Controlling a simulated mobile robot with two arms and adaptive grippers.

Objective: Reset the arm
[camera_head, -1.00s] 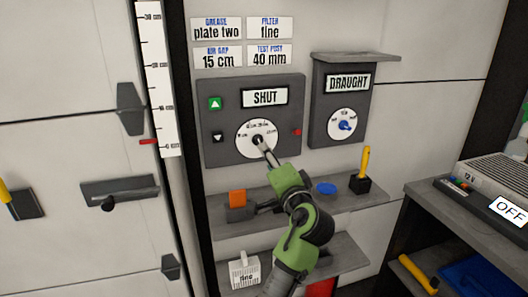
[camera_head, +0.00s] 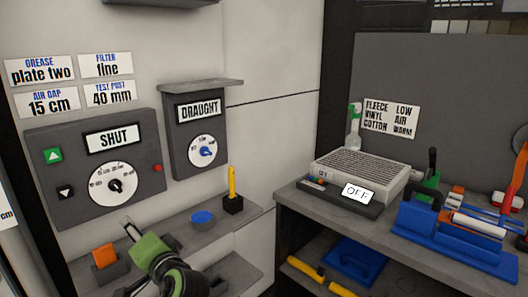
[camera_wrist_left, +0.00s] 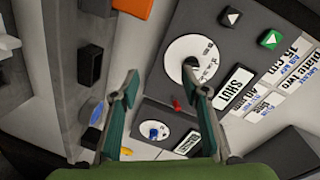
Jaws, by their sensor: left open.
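My left gripper (camera_head: 130,229) is open and empty, in front of the wall just below the dial (camera_head: 113,186) of the SHUT panel (camera_head: 148,178). In the left wrist view the two green fingers (camera_wrist_left: 162,80) are spread apart, with the dial (camera_wrist_left: 188,62) showing beyond them. The fingers look clear of the black knob in the head view. My right gripper is not in view.
A DRAUGHT box (camera_head: 183,150) with a blue knob hangs beside the panel. The shelf (camera_head: 228,222) below holds an orange block (camera_head: 104,256), a blue disc (camera_head: 203,217) and a yellow-handled tool (camera_head: 232,182). A bench at right carries a unit marked OFF (camera_head: 358,192) and a blue rack (camera_head: 450,236).

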